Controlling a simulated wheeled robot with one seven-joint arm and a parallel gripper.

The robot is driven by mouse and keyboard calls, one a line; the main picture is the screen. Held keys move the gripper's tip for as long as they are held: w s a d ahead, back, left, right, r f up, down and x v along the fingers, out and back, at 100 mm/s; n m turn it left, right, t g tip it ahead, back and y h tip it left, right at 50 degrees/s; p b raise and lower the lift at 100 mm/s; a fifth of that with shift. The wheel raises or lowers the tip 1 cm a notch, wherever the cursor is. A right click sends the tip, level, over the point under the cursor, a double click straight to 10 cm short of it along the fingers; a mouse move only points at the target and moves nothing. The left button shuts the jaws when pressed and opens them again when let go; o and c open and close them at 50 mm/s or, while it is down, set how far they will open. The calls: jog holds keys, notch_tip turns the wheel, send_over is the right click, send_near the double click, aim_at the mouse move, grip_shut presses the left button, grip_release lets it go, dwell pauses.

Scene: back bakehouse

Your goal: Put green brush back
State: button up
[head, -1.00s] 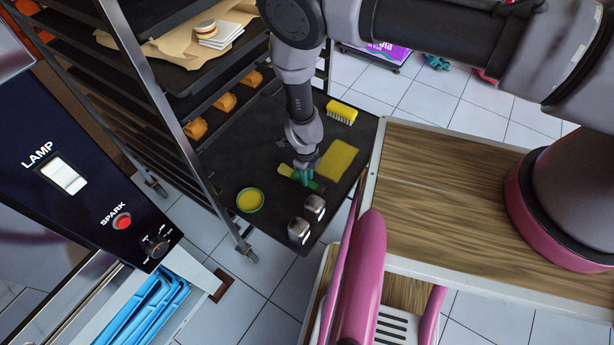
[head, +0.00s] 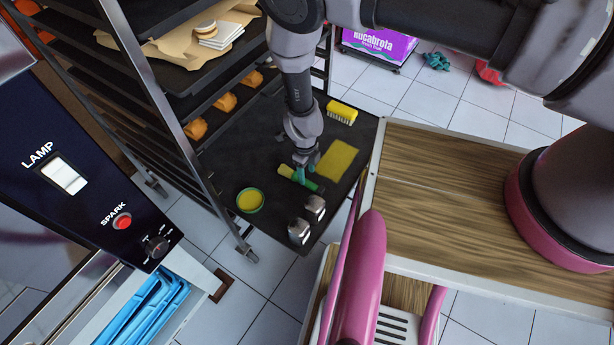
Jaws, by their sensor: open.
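A green brush (head: 312,185) with a lighter yellow-green end lies on the dark tray (head: 232,160) that sticks out of the rack. My gripper (head: 303,174) is open, pointing down over the middle of this brush, with its teal fingertips at it and partly hiding it. I cannot tell whether the fingertips touch it. To its right is a flat yellow rectangle (head: 337,160) on the tray. A yellow brush with pale bristles (head: 342,112) lies at the tray's far right.
A green-rimmed round tub (head: 250,200) and two shiny metal pieces (head: 300,231) stand near the tray's front. The rack's metal post (head: 160,95) rises left of the tray. A wooden counter (head: 440,200) borders it on the right.

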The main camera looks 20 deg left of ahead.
notch_tip(320, 180, up, 9)
jog(key=shift+a, duration=0.15)
jog(key=shift+r, duration=0.1)
dwell(0.5)
